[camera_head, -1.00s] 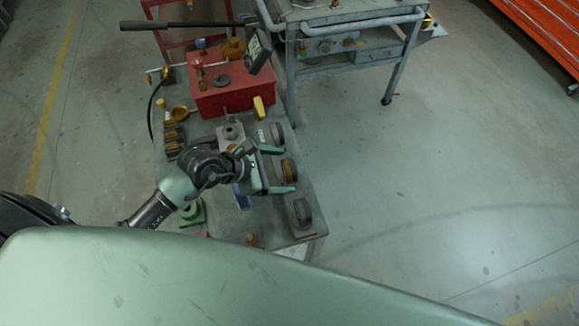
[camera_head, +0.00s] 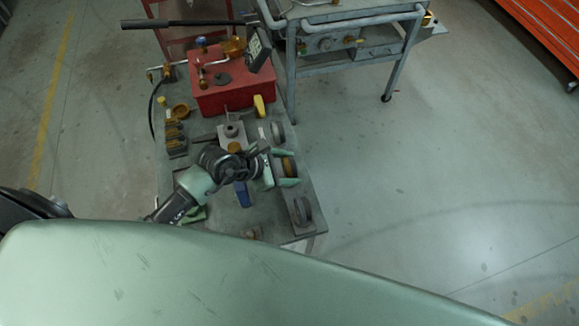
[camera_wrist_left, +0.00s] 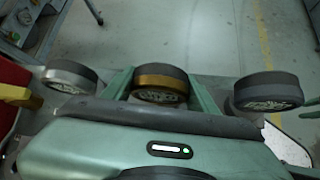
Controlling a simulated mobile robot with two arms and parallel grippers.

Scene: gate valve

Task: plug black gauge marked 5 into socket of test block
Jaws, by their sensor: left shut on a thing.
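Three round dark gauges stand in a row along the right edge of the bench. The middle gauge (camera_head: 289,167) has a brass band; it also shows in the left wrist view (camera_wrist_left: 160,83). My left gripper (camera_head: 287,168) is shut on this middle gauge, one green finger on each side. The far gauge (camera_head: 278,133) has a silver band (camera_wrist_left: 70,76). The near gauge (camera_head: 302,210) is all dark (camera_wrist_left: 266,92). I cannot read a 5 on any of them. A grey block (camera_head: 231,132) with a round top, perhaps the test block, stands left of the far gauge.
A red box (camera_head: 234,92) with pipe fittings and a dark display on an arm (camera_head: 259,50) stand at the bench's far end. A yellow object (camera_head: 259,106) and a blue one (camera_head: 243,194) lie near the row. Open floor is to the right.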

